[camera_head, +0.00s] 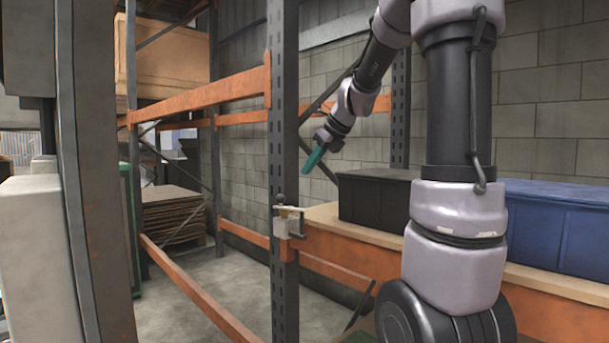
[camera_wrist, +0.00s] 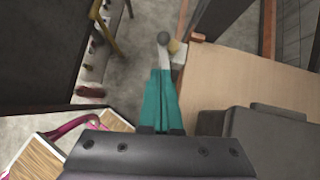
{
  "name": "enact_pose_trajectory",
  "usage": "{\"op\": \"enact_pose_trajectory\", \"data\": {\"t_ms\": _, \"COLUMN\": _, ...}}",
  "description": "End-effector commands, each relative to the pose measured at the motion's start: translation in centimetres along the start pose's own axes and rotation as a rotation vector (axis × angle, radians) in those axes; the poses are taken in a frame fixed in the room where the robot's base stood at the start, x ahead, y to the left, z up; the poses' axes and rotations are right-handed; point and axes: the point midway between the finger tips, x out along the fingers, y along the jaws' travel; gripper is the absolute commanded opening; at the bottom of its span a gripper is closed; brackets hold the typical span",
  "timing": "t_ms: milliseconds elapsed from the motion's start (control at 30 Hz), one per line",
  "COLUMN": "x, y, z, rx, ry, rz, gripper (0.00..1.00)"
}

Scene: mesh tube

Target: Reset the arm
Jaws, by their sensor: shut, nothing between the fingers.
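My gripper (camera_head: 315,160) has teal fingers and hangs in the air at the end of my arm, above and to the left of the black crate. In the wrist view the teal fingers (camera_wrist: 161,88) lie together with nothing between them. They point toward a small pale fixture with a round grey knob (camera_wrist: 164,39) on the rack post. In the head view this fixture (camera_head: 287,222) sits lower and to the left of my gripper, apart from it.
A black crate (camera_head: 375,200) and a blue crate (camera_head: 560,228) stand on a wooden shelf (camera_head: 322,213) to the right. A dark rack post (camera_head: 284,120) with orange beams (camera_head: 200,300) stands left of my gripper. Stacked brown sheets (camera_head: 172,215) lie behind. A block wall closes the back.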

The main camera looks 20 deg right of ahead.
Motion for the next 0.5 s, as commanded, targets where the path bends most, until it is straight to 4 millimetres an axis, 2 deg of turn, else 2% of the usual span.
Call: {"op": "enact_pose_trajectory", "data": {"t_ms": 500, "x": -0.32, "y": 0.35, "z": -0.10, "rx": -0.032, "ry": 0.000, "rz": -0.001, "gripper": 0.00}}
